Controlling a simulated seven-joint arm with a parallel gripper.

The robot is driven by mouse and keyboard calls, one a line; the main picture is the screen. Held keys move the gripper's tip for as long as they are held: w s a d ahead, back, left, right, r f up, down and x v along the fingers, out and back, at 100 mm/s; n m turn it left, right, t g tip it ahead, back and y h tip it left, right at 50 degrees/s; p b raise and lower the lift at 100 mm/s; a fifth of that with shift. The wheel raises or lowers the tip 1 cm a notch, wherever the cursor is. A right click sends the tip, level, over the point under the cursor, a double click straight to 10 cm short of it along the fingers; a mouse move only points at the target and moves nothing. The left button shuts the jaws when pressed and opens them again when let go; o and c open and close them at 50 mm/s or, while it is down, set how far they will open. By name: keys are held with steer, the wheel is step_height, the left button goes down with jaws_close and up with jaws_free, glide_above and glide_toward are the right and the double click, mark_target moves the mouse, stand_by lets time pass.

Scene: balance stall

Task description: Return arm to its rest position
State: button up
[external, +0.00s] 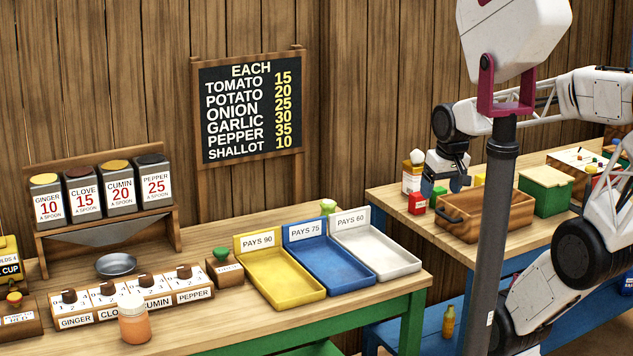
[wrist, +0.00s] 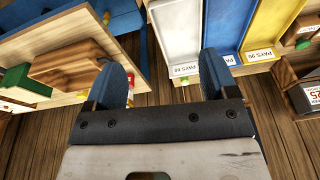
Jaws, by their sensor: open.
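My white arm reaches in from the right, bent at the elbow. A dark post with a white head on top stands in front of part of the scene and hides some of the right table.
The left table holds yellow (external: 279,273), blue (external: 329,259) and white (external: 376,247) trays, spice tins (external: 124,190) and a jar (external: 134,322). The right table holds a brown crate (external: 483,218), a red box (external: 417,203) and a green box (external: 545,193). A price board (external: 251,105) hangs behind.

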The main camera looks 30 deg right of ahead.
steer(key=shift+s+f+n, duration=0.1)
steer(key=shift+s+n, duration=0.2)
steer(key=shift+s, duration=0.15)
